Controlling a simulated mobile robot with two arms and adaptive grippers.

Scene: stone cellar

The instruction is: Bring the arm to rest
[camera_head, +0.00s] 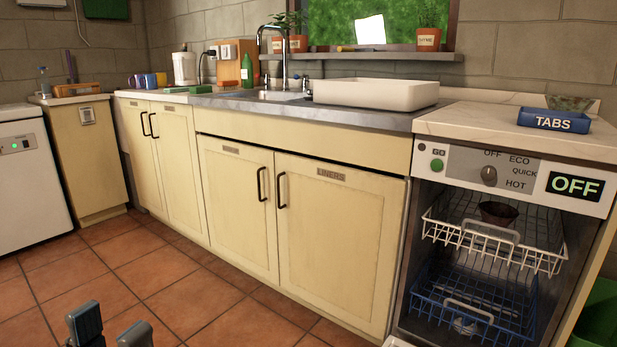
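My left gripper (110,328) shows at the bottom left edge of the head view, low over the tiled floor. Its two grey fingertips stand apart with nothing between them. The rest of the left arm is cut off by the frame edge. My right gripper is out of view.
An open dishwasher (408,235) stands at the right, with a white upper rack (540,262) holding a dark bowl (498,213) and a blue lower rack (425,302). Its display reads OFF. A blue TABS box (553,121) sits on top. Tiled floor (190,290) before the cabinets is clear.

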